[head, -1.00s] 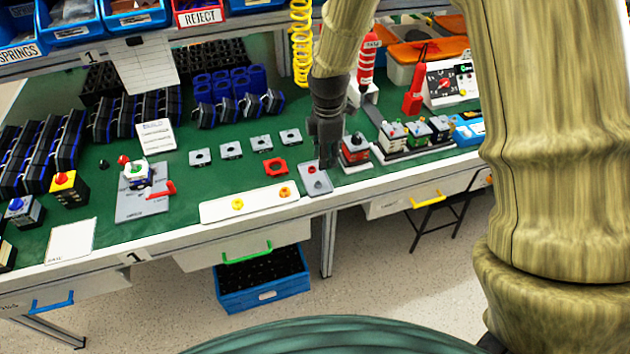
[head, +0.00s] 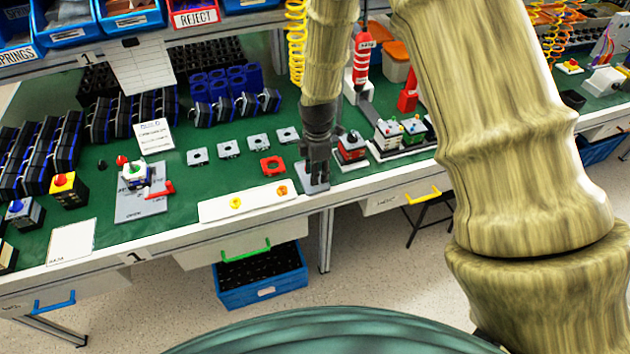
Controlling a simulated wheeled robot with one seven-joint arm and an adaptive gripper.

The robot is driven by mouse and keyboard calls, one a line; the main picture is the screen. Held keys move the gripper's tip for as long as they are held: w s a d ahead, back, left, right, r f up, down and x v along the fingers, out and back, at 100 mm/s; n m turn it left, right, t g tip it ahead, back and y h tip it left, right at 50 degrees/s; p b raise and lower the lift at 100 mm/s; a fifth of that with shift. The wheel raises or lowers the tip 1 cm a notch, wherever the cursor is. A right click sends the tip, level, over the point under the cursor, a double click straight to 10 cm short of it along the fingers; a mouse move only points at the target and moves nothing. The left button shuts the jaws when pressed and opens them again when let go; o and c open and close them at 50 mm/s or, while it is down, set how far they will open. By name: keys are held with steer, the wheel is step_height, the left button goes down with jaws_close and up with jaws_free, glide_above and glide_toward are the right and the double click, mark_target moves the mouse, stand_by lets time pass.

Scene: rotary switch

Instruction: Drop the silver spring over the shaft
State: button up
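My gripper (head: 317,170) points down at a small grey plate (head: 325,188) near the table's front edge. Its fingers cover most of the plate, and I cannot tell whether they are open or shut, or whether anything is between them. I cannot make out the silver spring; it may be hidden by the fingers. A part-built switch (head: 136,178), white with green and blue parts, sits on a grey fixture plate (head: 133,210) with a red lever (head: 161,190) to the left. The shaft is too small to make out there.
A red-topped switch (head: 350,148) stands close on the right. Green mat is clear between fixture and strip.

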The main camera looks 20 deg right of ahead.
steer(key=shift+a+f+p, duration=0.1)
steer(key=shift+f+p, duration=0.2)
steer(key=shift+f, duration=1.15)
steer(key=c, duration=0.4)
